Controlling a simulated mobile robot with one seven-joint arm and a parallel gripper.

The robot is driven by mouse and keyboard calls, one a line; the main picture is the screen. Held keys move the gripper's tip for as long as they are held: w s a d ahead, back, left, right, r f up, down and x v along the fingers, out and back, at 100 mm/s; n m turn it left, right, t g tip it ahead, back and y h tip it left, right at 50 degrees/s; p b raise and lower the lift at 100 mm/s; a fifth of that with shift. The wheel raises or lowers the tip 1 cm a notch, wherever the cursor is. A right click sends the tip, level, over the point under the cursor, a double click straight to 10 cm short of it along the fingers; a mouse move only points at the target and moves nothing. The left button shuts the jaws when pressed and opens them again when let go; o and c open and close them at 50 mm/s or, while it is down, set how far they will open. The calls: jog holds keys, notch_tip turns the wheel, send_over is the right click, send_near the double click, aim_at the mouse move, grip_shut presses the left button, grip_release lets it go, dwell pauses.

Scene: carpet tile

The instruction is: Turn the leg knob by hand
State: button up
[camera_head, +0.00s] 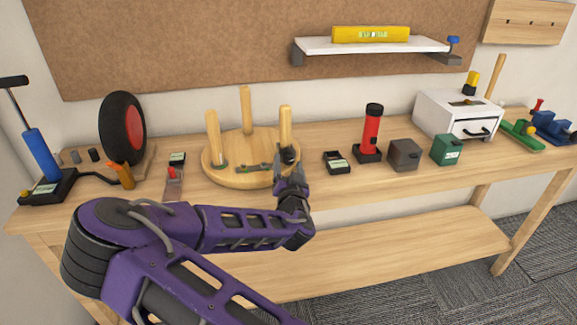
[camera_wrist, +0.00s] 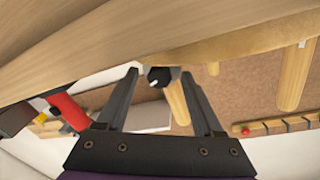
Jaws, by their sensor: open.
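A round wooden stool top (camera_head: 215,176) lies on the workbench with its wooden legs pointing up. The front right leg (camera_head: 285,122) stands just behind my gripper (camera_head: 288,155) in the head view. In the wrist view, the black round leg knob (camera_wrist: 158,77) with a pale mark sits near the foot of a leg (camera_wrist: 178,103). My gripper (camera_wrist: 160,72) is open, with its two dark fingers on either side of the knob. A gap shows on both sides, so I see no grip on it. In the head view my gripper hides the knob.
Left on the workbench (camera_head: 340,188) are a wheel (camera_head: 123,128) and a blue pump (camera_head: 42,155). Right of the stool stand a small black tray (camera_head: 336,162), a red cylinder (camera_head: 372,130), a grey box (camera_head: 404,155) and a green box (camera_head: 446,149). A shelf hangs above.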

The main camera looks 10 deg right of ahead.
grip_shut()
dwell(0.4)
jog(key=shift+w+d+n+b, duration=0.1)
jog(key=shift+n+b, duration=0.3)
jog(key=shift+n, duration=0.2)
jog(key=shift+f+n+t, duration=0.1)
jog(key=shift+n+t, duration=0.3)
jog(key=shift+n, duration=2)
